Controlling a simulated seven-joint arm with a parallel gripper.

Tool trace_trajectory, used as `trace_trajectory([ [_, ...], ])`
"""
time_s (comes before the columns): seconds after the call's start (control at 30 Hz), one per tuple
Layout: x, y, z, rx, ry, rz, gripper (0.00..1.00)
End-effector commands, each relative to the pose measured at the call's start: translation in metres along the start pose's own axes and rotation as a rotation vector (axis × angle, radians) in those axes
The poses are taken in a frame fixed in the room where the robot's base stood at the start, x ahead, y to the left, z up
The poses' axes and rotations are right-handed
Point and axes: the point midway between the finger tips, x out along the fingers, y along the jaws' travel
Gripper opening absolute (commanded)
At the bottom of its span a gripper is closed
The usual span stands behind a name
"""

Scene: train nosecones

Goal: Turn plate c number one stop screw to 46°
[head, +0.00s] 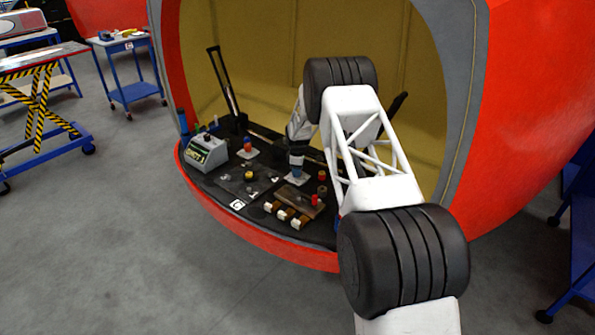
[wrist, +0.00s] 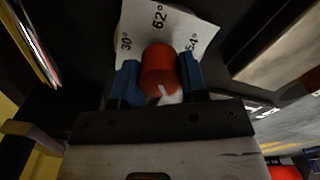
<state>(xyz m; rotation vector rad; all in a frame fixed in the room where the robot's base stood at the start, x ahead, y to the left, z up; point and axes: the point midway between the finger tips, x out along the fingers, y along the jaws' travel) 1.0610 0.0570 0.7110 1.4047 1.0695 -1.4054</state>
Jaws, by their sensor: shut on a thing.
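In the wrist view, a red round screw knob (wrist: 158,66) with a white pointer line stands on a white plate (wrist: 196,28). The plate is printed with 30°, 62° and a third, partly blurred angle ending in 4°. The pointer line lies on the knob's near side, toward my gripper's body. My gripper (wrist: 158,76) is shut on the knob, one blue finger on each side. In the head view, my gripper (head: 296,168) reaches down to a small white plate (head: 294,180) on the dark deck; the knob there is hidden. I cannot read which plate this is.
A grey box with a green display (head: 207,150) stands at the deck's left. A brown block (head: 297,198) with a red knob and white-ended pieces (head: 284,214) lie in front. A "C" label (head: 237,204) is front left.

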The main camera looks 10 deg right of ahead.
Motion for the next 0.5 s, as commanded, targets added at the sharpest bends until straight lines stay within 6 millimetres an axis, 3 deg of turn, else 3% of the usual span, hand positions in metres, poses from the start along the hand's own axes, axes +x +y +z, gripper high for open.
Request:
trace_trajectory([
  [0.5, -0.0020, 0.0007, -0.0013, -0.258, 0.001, 0.003, 0.16],
])
